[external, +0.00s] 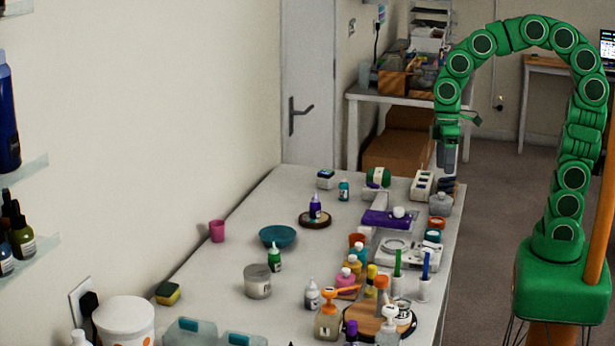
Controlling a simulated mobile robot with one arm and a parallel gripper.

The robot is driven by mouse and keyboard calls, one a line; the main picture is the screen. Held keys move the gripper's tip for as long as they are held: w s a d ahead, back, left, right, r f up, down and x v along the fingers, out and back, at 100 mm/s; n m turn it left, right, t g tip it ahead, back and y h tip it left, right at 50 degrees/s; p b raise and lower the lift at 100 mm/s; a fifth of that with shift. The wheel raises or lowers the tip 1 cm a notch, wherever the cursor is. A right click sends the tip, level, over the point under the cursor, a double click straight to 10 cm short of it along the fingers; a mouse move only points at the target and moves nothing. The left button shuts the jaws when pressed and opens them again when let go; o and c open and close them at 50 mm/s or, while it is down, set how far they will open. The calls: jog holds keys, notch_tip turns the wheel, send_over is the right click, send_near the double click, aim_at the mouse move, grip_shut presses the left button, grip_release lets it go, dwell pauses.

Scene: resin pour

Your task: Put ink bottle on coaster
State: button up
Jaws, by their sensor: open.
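A small purple bottle (315,207), which looks like the ink bottle, stands upright on a dark brown round coaster (324,222) in the middle of the table. Other small bottles are also in view, so I cannot be certain which one is ink: a green bottle (275,259), a teal bottle (344,191) and a grey bottle (312,296). My gripper (447,165) points down near the table's far right edge, well to the right of the coaster. It is open and apart from the bottles. No object shows in it, though its fingers are small here.
A teal bowl (277,237) and a pink cup (217,231) are left of the coaster. A purple stand (389,219), a white scale (405,257) and several bottles crowd the right side. A round wooden board (362,318) lies in front. The table's (215,270) left part is mostly clear.

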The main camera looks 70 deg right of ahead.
jog(key=s+d+f+m, duration=0.1)
jog(key=s+m, duration=0.1)
jog(key=s, duration=0.7)
jog(key=s+d+f+m+g+h, duration=0.1)
jog(key=s+d+m, duration=0.1)
jog(key=s, duration=0.8)
jog(key=shift+s+d+f+m+h, duration=0.15)
jog(key=shift+f+m+h, duration=0.15)
jog(key=shift+f, duration=0.05)
